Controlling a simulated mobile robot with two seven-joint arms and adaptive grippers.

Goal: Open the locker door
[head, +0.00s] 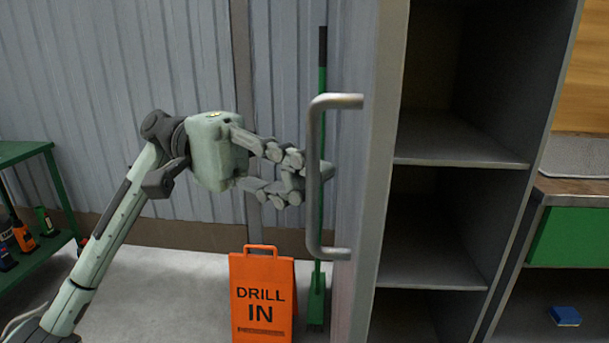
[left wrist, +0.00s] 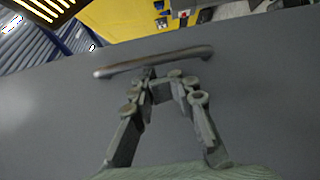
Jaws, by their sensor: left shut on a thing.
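The locker door (head: 374,150) stands swung open, seen nearly edge-on in the head view. It fills much of the left wrist view as a grey panel (left wrist: 260,110). Its silver bar handle (head: 314,222) sticks out to the left and also shows in the left wrist view (left wrist: 180,58). My left gripper (head: 306,178) reaches in from the left and is shut on the handle near its middle. The locker (head: 455,140) stands open to the right of the door, its shelves bare where I see them. My right gripper is not in view.
An orange drill sign (head: 262,292) and a green broom (head: 321,120) stand behind the handle, by the corrugated wall. A green shelf cart (head: 35,150) is at the left. A blue block (head: 566,316) lies at the lower right.

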